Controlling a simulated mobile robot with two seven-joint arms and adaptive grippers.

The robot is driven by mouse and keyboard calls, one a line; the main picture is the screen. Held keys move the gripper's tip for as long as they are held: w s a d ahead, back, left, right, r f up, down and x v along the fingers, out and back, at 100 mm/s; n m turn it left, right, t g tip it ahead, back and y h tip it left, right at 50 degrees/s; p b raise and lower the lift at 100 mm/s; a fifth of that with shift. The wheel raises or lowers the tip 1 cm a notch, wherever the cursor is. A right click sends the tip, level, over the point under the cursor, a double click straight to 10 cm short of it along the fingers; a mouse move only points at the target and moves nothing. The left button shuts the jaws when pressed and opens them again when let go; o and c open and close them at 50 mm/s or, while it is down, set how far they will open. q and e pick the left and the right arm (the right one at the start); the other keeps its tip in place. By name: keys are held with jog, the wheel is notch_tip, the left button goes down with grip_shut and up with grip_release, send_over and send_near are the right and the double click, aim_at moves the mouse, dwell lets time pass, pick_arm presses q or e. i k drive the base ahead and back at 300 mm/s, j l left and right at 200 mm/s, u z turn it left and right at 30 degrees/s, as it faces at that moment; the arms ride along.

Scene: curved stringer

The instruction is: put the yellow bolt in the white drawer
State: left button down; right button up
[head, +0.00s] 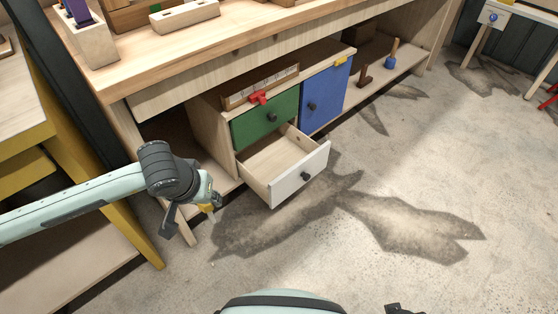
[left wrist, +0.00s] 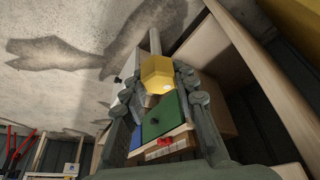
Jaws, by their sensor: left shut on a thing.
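The yellow bolt (head: 207,208) is held between the fingers of my left gripper (head: 197,212), to the left of the open drawer. In the left wrist view the bolt's hexagonal yellow head (left wrist: 157,72) sits between the fingers, with a paler shaft (left wrist: 155,42) pointing away. The white drawer (head: 304,176) is pulled out below the green drawer; its visible inside is empty. My left gripper is beside the drawer's left wall, not over its opening. A dark tip of my right gripper (head: 402,310) shows at the bottom edge; its fingers are mostly cut off.
The green drawer (head: 266,121) and blue door (head: 325,98) are shut. A red clamp-like item (head: 258,97) lies above the green drawer. The wooden workbench top (head: 200,45) overhangs the cabinet. A yellow-legged table (head: 75,180) stands left. The floor before the drawer is clear.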

aim_at(284, 170)
jog(key=i+l+u, duration=0.25)
jog(key=l, duration=1)
jog(key=l+u, duration=0.2)
jog(key=l, duration=1)
